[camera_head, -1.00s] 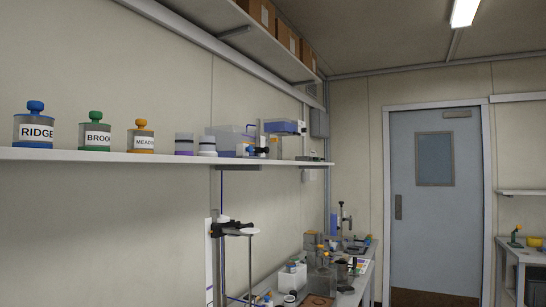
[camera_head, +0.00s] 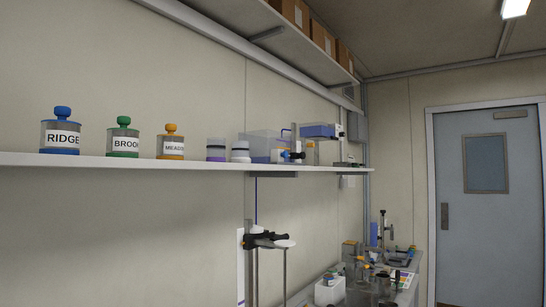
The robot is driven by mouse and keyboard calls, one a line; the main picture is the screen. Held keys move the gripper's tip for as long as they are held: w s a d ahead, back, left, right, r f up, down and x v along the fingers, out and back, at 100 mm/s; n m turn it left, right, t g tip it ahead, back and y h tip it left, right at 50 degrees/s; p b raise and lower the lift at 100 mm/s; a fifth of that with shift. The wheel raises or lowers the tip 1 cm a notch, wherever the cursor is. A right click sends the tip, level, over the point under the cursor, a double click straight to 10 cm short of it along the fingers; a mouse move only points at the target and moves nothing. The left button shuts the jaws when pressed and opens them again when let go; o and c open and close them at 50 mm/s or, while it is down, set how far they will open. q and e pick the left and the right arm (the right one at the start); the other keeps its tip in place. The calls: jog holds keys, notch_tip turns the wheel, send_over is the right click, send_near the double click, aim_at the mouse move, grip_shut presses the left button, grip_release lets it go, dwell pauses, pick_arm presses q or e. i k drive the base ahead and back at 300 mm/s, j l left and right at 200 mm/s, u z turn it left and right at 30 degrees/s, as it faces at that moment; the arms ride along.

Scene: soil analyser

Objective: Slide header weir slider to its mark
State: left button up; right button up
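I cannot make out with certainty which part is the header weir slider, nor its mark. On the wall shelf (camera_head: 150,163), a blue-topped clear box (camera_head: 318,131) sits raised beside a thin upright post (camera_head: 295,137). A small blue, white and black fitting (camera_head: 290,156) is low by that post. Below the shelf, a black clamp (camera_head: 262,239) with a pale round part is fixed at a vertical rail (camera_head: 249,270). Neither of my grippers is in view.
Jars labelled RIDGE (camera_head: 61,134), BROOK (camera_head: 123,140) and a third, orange-lidded one (camera_head: 170,145) stand on the shelf, left of white-lidded pots (camera_head: 240,151) and a clear bin (camera_head: 262,145). A cluttered bench (camera_head: 300,298) is low right, before a closed door (camera_head: 487,210).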

aim_at(302, 155)
jog(key=u, duration=0.4)
jog(key=i+l+u, duration=0.3)
jog(key=l+u, duration=0.25)
jog(key=l, duration=0.15)
jog(key=i+l+u, duration=0.1)
jog(key=l+u, duration=0.2)
jog(key=l, duration=0.15)
